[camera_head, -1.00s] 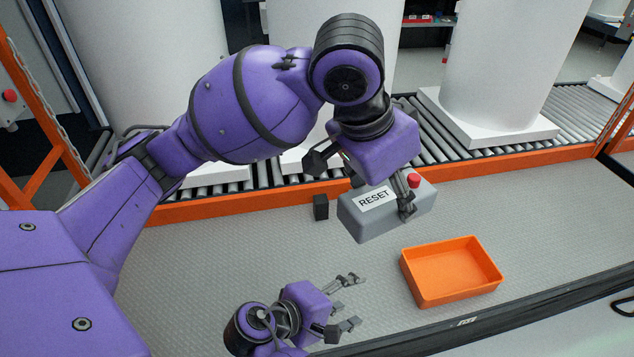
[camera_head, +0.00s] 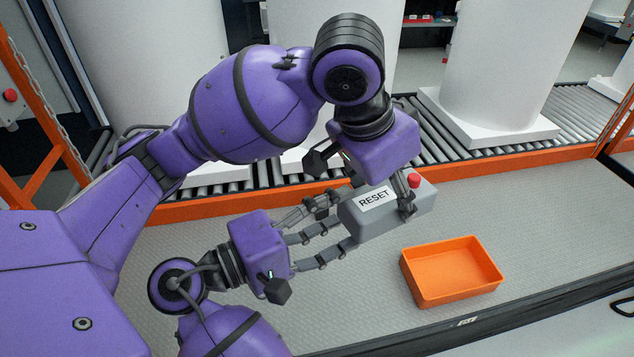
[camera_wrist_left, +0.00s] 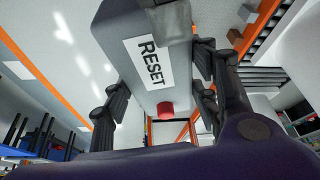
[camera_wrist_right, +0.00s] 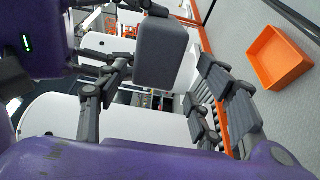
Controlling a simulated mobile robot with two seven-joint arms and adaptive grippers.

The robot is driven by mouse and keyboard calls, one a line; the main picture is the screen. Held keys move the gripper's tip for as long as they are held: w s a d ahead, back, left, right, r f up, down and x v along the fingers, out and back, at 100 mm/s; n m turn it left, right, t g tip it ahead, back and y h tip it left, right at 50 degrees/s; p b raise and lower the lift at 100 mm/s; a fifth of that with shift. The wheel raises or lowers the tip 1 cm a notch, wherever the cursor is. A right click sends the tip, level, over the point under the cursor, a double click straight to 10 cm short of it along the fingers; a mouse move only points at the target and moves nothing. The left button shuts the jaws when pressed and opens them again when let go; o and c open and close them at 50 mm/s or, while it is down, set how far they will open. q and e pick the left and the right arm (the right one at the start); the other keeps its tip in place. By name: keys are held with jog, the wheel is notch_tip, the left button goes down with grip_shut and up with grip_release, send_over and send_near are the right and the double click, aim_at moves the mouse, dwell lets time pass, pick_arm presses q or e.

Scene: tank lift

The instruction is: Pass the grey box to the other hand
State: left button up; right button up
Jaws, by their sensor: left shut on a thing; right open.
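The grey box (camera_head: 395,222) has a white RESET label and a red button (camera_head: 414,181). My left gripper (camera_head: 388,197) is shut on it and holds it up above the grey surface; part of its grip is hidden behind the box. The left wrist view shows the box (camera_wrist_left: 120,22) between the fingers. My right gripper (camera_head: 336,222) is open at the left end of the box, its fingers pointing at it. In the right wrist view the box end (camera_wrist_right: 160,55) lies ahead between the spread fingers; I cannot tell whether they touch it.
An orange tray (camera_head: 448,292) stands on the grey surface (camera_head: 540,210), right of and below the box. An orange rail (camera_head: 500,159) and a roller conveyor with big white cylinders run behind. The surface right of the tray is clear.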

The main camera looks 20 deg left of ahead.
aim_at(380, 196)
pick_arm(q)
jog(key=shift+r, duration=0.1)
pick_arm(e)
jog(key=x, duration=0.8)
jog(key=shift+w+d, duration=0.25)
jog(key=shift+w, duration=0.1)
jog(key=shift+c, duration=0.4)
jog(key=c, duration=1.1)
pick_arm(q)
jog(key=o, duration=1.4)
pick_arm(e)
jog(key=shift+c, duration=1.1)
pick_arm(q)
jog(key=shift+r, duration=0.1)
